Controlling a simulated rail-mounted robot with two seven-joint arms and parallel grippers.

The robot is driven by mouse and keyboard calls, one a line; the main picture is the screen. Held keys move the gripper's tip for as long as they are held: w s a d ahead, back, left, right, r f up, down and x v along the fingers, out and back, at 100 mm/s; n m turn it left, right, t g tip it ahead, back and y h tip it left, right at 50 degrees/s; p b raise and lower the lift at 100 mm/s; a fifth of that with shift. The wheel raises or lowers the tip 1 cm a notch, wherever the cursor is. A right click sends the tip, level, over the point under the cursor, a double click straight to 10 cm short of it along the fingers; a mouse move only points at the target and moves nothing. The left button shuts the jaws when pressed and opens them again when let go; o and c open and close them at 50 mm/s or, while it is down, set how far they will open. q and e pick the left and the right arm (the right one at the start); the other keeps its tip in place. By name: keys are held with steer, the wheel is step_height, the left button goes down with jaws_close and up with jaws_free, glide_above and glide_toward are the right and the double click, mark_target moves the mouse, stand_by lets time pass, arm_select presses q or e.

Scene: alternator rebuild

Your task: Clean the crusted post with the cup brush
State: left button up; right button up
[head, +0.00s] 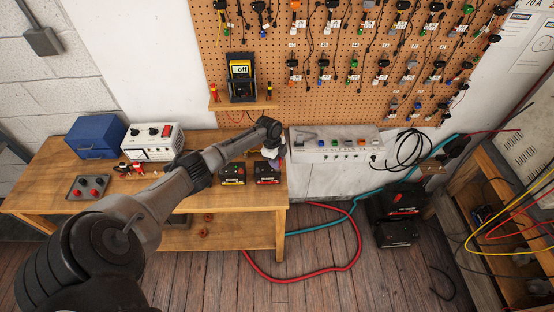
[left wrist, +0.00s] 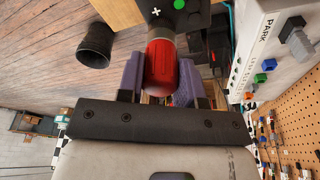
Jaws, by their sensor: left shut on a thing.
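My left gripper (head: 272,152) is over the right end of the wooden bench. In the left wrist view its purple fingers (left wrist: 158,80) are shut on a red rounded piece, which seems to be the cup brush (left wrist: 160,68). Its bristles are not visible. A black block (left wrist: 178,14) with a white plus and a green dot lies just beyond the red piece; I cannot tell whether they touch. In the head view two black batteries stand on the bench, one (head: 232,173) left of the gripper and one (head: 267,173) just below it. The crusted post cannot be made out. My right gripper is not in view.
A white power unit (head: 152,142), a blue box (head: 95,137) and a grey tray with red knobs (head: 88,188) stand on the bench (head: 235,230). A grey switch panel (head: 335,150) is right of the gripper. Red and teal hoses cross the floor.

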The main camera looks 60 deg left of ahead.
arm_select(q)
steer(key=shift+r, duration=0.1)
step_height(320, 180, up, 5)
steer(key=p, duration=0.4)
steer(key=shift+r+p, duration=0.15)
steer(key=shift+p, duration=0.2)
steer(key=shift+r+p, duration=0.9)
steer(key=shift+r, duration=0.15)
